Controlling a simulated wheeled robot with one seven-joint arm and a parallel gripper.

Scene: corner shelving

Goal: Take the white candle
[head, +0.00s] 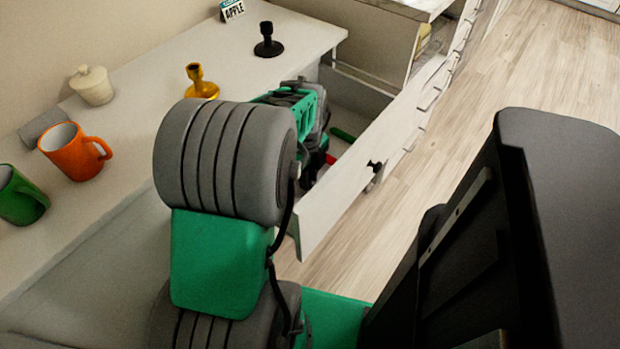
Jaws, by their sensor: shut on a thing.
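My gripper (316,163) is partly in view, low inside the open drawer (348,187), behind my own green and grey arm. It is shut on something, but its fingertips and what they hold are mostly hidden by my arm. I cannot make out a white candle anywhere in this view. A green thing (342,134) and a small red thing (330,159) show in the drawer next to my gripper.
A cream lidded pot (92,86), an orange mug (74,152), a green mug (20,197), a yellow holder (201,83), a black holder (268,42) and an APPLE sign (232,9) stand on the counter (135,95). The wooden floor (520,75) on the right is clear.

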